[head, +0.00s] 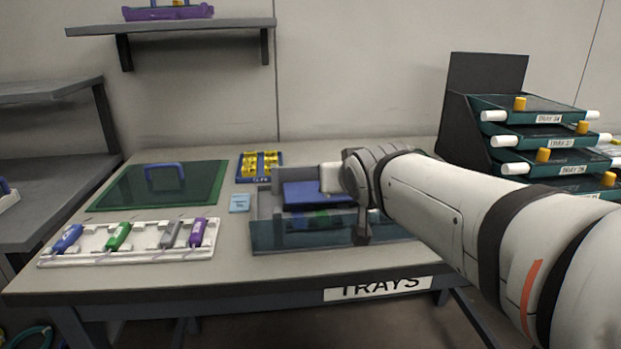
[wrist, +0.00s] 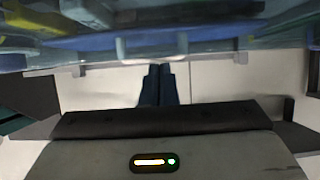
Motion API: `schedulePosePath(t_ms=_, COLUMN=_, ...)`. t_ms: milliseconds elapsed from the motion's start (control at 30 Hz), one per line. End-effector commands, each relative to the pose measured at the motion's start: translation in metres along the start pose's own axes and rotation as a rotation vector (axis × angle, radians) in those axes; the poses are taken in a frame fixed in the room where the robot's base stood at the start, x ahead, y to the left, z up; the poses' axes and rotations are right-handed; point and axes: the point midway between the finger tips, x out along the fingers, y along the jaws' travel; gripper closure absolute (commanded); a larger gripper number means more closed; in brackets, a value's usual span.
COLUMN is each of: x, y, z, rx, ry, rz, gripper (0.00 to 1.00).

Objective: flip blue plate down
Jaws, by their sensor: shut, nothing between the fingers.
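The blue plate (head: 315,193) sits in a grey fixture with a clear dark front (head: 285,237) at the middle of the table. In the head view its right end is hidden behind my arm. A blue strip that looks like the plate's edge (wrist: 210,35) spans the top of the wrist view, with small tabs below it. My gripper is shut and empty; its dark fingers (wrist: 158,84) show together in the wrist view, close to the strip. Contact cannot be told. In the head view, my wrist covers the right part of the fixture.
A white holder (head: 75,259) with several coloured tools lies front left. Behind it is a green panel with a blue handle (head: 155,190). A blue tray of yellow parts (head: 261,164) stands behind the fixture. A rack of labelled trays (head: 545,138) stands at the right.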

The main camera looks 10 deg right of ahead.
Motion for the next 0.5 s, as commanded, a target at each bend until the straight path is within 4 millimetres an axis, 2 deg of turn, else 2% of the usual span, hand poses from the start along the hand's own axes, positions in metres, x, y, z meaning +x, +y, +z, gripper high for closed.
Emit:
schedulePosePath(t_ms=300, x=0.007, y=0.0, z=0.016, rx=-0.001, ry=-0.011, rz=0.0, gripper=1.0)
schedulePosePath(t_ms=500, x=0.009, y=0.0, z=0.019, rx=-0.001, ry=-0.013, rz=0.0, gripper=1.0)
